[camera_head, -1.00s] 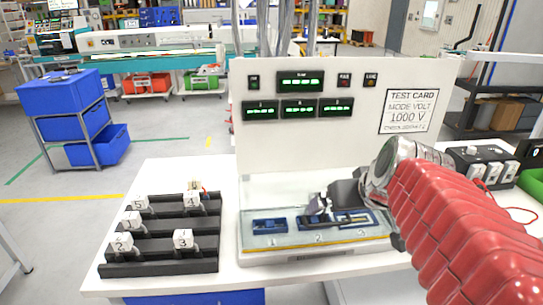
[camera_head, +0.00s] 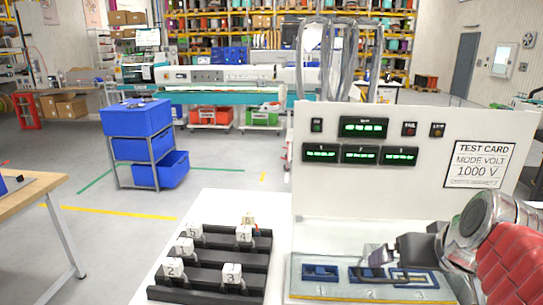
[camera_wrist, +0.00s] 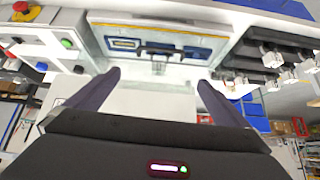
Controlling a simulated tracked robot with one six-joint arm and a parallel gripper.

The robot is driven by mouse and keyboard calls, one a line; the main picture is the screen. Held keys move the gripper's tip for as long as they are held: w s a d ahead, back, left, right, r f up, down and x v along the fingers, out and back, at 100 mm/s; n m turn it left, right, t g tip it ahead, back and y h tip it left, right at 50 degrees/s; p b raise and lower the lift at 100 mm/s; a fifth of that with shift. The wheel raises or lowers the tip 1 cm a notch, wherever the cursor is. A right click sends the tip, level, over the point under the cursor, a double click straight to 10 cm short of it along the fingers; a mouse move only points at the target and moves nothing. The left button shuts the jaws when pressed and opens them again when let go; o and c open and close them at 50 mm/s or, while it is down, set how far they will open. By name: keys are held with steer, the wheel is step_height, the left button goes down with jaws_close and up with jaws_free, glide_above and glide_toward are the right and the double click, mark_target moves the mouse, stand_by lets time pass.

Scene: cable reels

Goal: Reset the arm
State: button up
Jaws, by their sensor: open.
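My arm (camera_head: 505,262), red-sleeved with a silver wrist joint, comes in from the right edge in the head view. My gripper (camera_head: 385,268) is dark and sits low over the test fixture (camera_head: 360,294) with its blue sockets. In the wrist view my gripper (camera_wrist: 158,82) shows two dark fingers spread apart with nothing between them. The fixture (camera_wrist: 215,30) shows beyond the fingertips, with a black part (camera_wrist: 172,48) at its middle sockets. I cannot tell how far the fingers are above it.
A white test panel (camera_head: 400,195) with green displays stands behind the fixture. A black rack (camera_head: 195,296) with several numbered white blocks is left of it. A wooden table (camera_head: 30,195) stands at far left, a blue-bin cart (camera_head: 138,120) behind. Open floor lies between.

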steer(key=s+a+f+n+g, duration=0.1)
steer(key=s+a+f, duration=0.2)
steer(key=a, duration=0.3)
steer(key=s+a+f+n+g+y, duration=0.1)
steer(key=s+a+f, duration=0.3)
steer(key=a+f, duration=0.2)
steer(key=shift+a+n, duration=0.3)
steer(key=shift+a, duration=0.5)
steer(key=shift+c, duration=0.4)
